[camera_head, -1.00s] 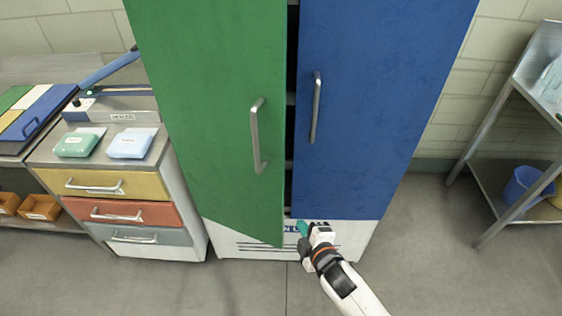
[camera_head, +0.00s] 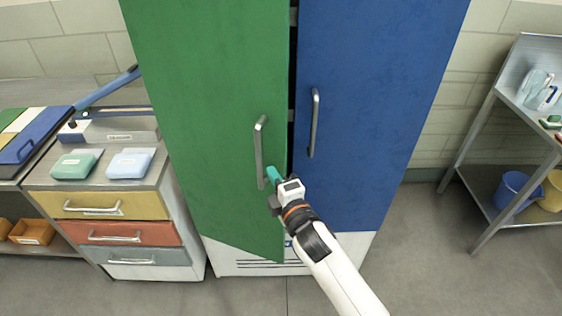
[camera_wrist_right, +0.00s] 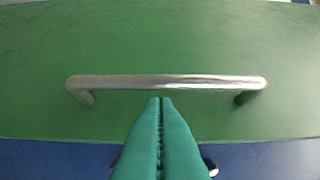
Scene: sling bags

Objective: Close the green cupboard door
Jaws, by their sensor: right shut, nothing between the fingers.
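The green cupboard door (camera_head: 210,110) stands slightly ajar, with a dark gap between it and the blue door (camera_head: 365,110). Its lower edge sticks out in front of the white cupboard base. Its vertical metal handle (camera_head: 259,152) is near its right edge. My right gripper (camera_head: 271,174) is at the handle's lower end in the head view, shut with nothing in it. In the right wrist view its teal fingers (camera_wrist_right: 161,102) are together, pointing at the middle of the handle (camera_wrist_right: 165,82) over the green door (camera_wrist_right: 160,40). I cannot tell whether they touch. My left gripper is not in view.
A drawer unit (camera_head: 118,205) with a green box (camera_head: 77,163) and a pale blue box (camera_head: 130,163) stands left of the cupboard. A metal shelf (camera_head: 480,185) with a blue bucket (camera_head: 510,189) stands on the right. The floor between is clear.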

